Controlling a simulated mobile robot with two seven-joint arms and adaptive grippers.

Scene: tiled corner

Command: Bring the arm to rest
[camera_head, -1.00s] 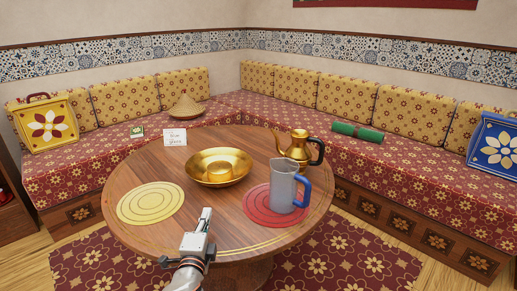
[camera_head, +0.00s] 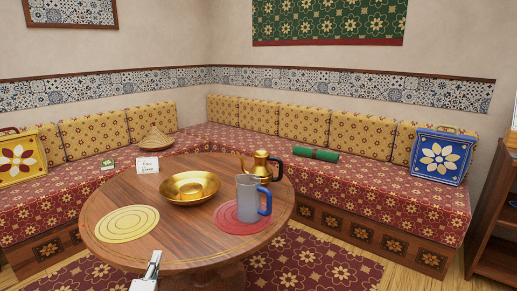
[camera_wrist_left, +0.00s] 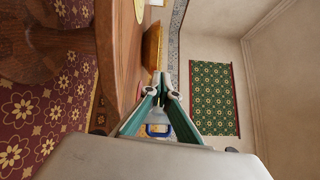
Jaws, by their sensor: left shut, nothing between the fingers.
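My left gripper (camera_head: 154,262) shows at the bottom edge of the head view, low at the near side of the round wooden table (camera_head: 115,195). In the left wrist view its two fingers (camera_wrist_left: 163,82) meet at the tips, shut and empty. It touches none of the things on the table. My right gripper is not in view.
On the table are a yellow mat (camera_head: 126,223), a brass bowl (camera_head: 175,195), a brass pot (camera_head: 261,163), a card (camera_head: 147,165) and a grey mug (camera_head: 247,200) on a red mat (camera_head: 228,223). A cushioned bench (camera_head: 385,193) lines the corner.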

